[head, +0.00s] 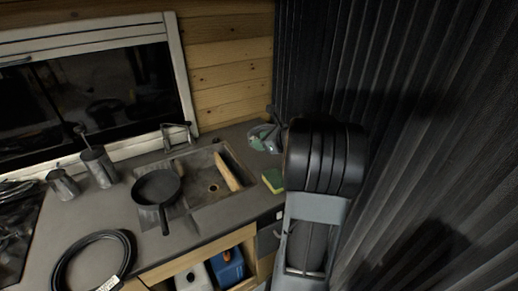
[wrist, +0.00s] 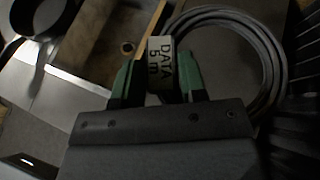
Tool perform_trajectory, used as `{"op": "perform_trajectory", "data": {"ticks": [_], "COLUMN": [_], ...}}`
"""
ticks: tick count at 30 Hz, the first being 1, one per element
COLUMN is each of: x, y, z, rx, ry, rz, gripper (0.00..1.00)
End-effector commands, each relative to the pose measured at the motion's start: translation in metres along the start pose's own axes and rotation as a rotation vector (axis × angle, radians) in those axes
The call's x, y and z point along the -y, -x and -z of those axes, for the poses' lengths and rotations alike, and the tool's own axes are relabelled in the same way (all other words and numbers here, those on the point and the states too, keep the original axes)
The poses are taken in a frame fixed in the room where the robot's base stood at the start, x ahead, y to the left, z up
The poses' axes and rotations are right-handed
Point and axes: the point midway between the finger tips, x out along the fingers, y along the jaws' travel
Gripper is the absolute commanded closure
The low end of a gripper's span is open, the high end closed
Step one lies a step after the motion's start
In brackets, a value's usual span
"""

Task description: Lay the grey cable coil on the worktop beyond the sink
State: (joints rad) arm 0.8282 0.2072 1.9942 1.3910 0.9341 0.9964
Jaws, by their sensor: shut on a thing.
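The grey cable coil (wrist: 275,62) fills the upper right of the wrist view, with a pale tag reading "DATA 5 m" (wrist: 160,52). My gripper (wrist: 158,78) has green fingertips and is shut on the coil at this tag.
A black pan (head: 158,187) sits at the sink's left side. A wooden piece (head: 228,172) lies in the sink. A yellow-green sponge (head: 273,180) lies right of it. A black cable coil (head: 62,268) lies front left. A dark pleated curtain (head: 420,110) is close on the right.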

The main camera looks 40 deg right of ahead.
Motion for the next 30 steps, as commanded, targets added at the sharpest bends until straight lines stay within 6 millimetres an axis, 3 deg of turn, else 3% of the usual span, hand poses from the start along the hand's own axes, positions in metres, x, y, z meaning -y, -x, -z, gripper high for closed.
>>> {"op": "perform_trajectory", "data": {"ticks": [7, 12, 27, 30], "x": [0.041, 0.056, 0.071, 0.069], "y": [-0.054, -0.082, -0.111, -0.117], "z": [0.006, 0.027, 0.048, 0.06], "rx": [0.001, 0.0, 0.002, 0.001], "ry": [0.001, -0.001, 0.0, -0.002], "rz": [-0.005, -0.001, 0.002, 0.001], "gripper": [1.0, 1.0, 1.0, 1.0]}}
